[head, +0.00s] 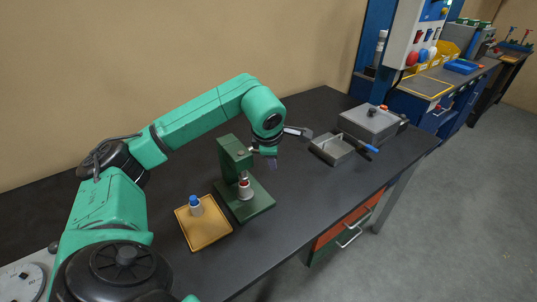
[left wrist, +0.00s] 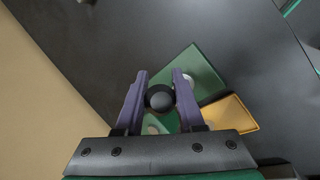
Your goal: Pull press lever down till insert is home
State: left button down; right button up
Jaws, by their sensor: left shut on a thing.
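The green press (head: 232,158) stands on the dark bench, with its base plate (head: 262,203) toward the front. A small red and white part (head: 245,189) sits upright on that base under the press head. Whether it is fully seated cannot be seen. My left gripper (left wrist: 160,84) is shut on the black ball knob of the press lever (left wrist: 160,98), which sits between its two purple fingers in the left wrist view. In the head view the left hand is just right of the press top, and the knob cannot be made out there. My right gripper is not in view.
A yellow-brown tray (head: 207,232) with a blue-capped white piece (head: 196,206) lies left of the press. A grey open box (head: 332,148) and a grey case (head: 368,124) stand to the right. The bench front right of the press is clear.

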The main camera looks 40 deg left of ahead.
pick_arm(q)
jog(key=shift+s+d+f+b, duration=0.1)
jog(key=shift+d+f+b, duration=0.1)
jog(key=shift+f+b, duration=0.55)
jog(key=shift+s+d+f+b, duration=0.15)
jog(key=shift+f+b, duration=0.3)
jog(key=shift+f, duration=0.55)
jog(key=shift+d+f+b, duration=0.2)
jog(key=shift+f+b, duration=0.4)
jog(key=shift+f, duration=0.25)
jog(key=shift+a+r, duration=0.1)
jog(key=shift+a, duration=0.05)
jog(key=c, duration=0.6)
grip_release()
jog(key=shift+w, duration=0.1)
jog(key=v, duration=0.9)
jog(key=a+v, duration=0.1)
jog(key=v, duration=0.4)
jog(key=shift+r, duration=0.15)
jog(key=shift+w, duration=0.1)
jog(key=shift+c, duration=0.2)
